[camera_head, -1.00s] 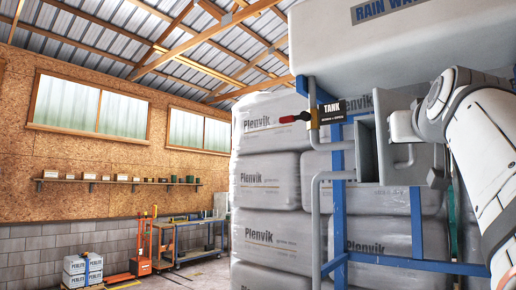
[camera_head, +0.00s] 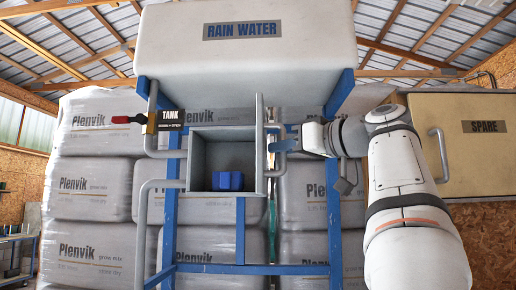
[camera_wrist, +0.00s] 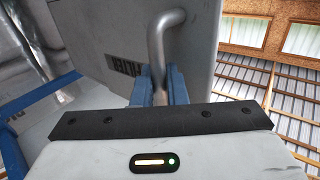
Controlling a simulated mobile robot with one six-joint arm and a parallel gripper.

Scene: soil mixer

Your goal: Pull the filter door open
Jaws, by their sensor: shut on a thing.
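The grey filter box (camera_head: 198,165) hangs on the blue frame under the rain water tank in the head view. Its front is open, and a blue block (camera_head: 228,181) sits inside. The filter door (camera_head: 259,145) stands swung out at the box's right side, seen nearly edge-on. My gripper (camera_head: 285,146) is at the door's right side, shut on the door handle. In the wrist view, the blue fingers (camera_wrist: 158,90) close around the grey bent handle (camera_wrist: 166,38). The grey door panel (camera_wrist: 200,60) lies behind it, with a partly hidden label.
The rain water tank (camera_head: 240,50) is above the box. A TANK valve with a red lever (camera_head: 128,119) is at the left. A beige SPARE cabinet (camera_head: 480,165) stands at the right. Stacked Plenvik bags (camera_head: 95,190) fill the back.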

